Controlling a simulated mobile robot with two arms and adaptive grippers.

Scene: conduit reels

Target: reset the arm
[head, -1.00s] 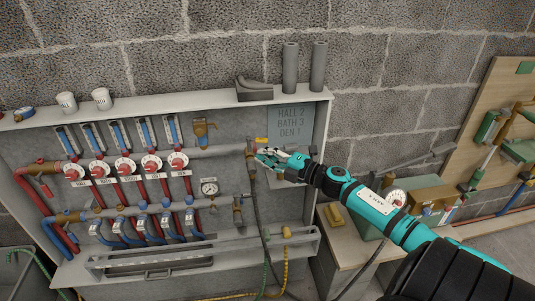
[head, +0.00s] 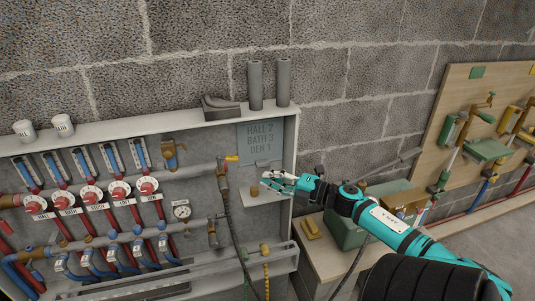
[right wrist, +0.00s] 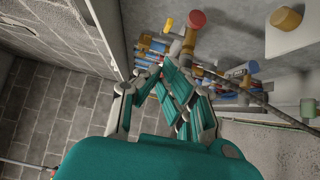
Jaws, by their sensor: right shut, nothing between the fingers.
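My right arm comes in from the lower right in the head view. Its gripper (head: 277,182) is in front of the right part of the manifold cabinet (head: 292,150), beside a small white shelf (head: 258,196). The fingers are shut with nothing between them. In the right wrist view the teal and grey fingers (right wrist: 172,75) come together towards the pipes. A vertical pipe with a valve that has a yellow handle (head: 231,158) stands just left of the gripper, apart from it. My left gripper is not in view.
Red dials (head: 148,186), blue-marked flow meters (head: 140,153) and a gauge (head: 182,211) fill the cabinet's left. A bench (head: 325,250) with a green box (head: 345,235) stands under my right arm. A wooden board (head: 455,95) with pipes hangs at right.

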